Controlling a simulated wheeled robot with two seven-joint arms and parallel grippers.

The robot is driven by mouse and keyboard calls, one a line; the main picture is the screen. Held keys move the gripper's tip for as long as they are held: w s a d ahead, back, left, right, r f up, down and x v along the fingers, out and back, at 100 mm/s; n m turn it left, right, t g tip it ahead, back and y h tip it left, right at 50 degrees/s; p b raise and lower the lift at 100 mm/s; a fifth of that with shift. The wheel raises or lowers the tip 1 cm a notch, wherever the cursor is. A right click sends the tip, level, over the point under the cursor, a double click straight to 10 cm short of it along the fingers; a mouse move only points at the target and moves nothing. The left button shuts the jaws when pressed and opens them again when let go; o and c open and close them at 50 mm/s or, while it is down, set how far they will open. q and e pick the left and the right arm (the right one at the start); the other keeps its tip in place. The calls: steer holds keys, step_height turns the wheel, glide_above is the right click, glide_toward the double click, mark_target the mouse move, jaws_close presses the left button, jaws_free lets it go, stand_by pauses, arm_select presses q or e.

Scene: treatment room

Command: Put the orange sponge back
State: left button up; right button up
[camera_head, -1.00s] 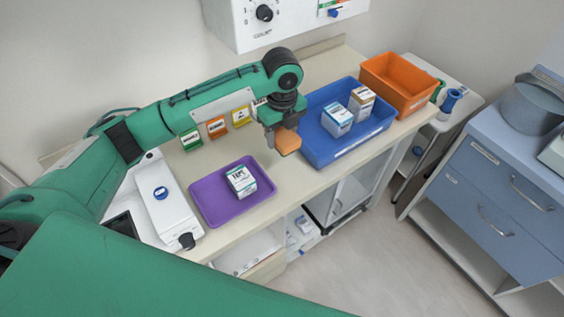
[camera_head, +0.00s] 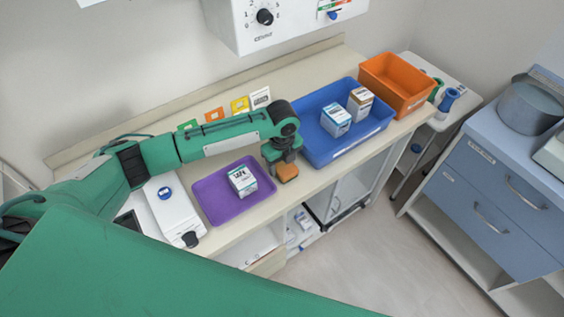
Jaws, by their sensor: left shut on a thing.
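The orange sponge (camera_head: 287,172) is in the jaws of my left gripper (camera_head: 284,165), which is shut on it. The sponge is at the front part of the counter, between the purple tray (camera_head: 212,207) and the blue bin (camera_head: 318,157). I cannot tell whether the sponge touches the counter. The gripper's fingers are partly hidden by its own body. My right gripper is not in view.
A white box (camera_head: 242,180) stands on the purple tray. Two small boxes (camera_head: 336,120) stand in the blue bin. An orange bin (camera_head: 393,88) is at the back right. Coloured cards (camera_head: 240,104) line the back. A white device (camera_head: 174,212) lies left of the tray.

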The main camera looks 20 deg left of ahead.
mark_target(282, 163)
arm_select(q)
steer(key=shift+f, duration=0.1)
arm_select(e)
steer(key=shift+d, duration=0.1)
arm_select(q)
steer(key=o, duration=0.7)
steer(key=shift+o, duration=0.9)
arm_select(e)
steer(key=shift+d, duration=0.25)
arm_select(q)
step_height(282, 163, up, 12)
steer(key=b, duration=0.3)
steer(key=shift+r, duration=0.2)
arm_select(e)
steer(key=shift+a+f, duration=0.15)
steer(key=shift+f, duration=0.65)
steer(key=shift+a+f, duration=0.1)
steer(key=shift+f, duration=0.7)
arm_select(q)
steer(key=shift+f, duration=0.1)
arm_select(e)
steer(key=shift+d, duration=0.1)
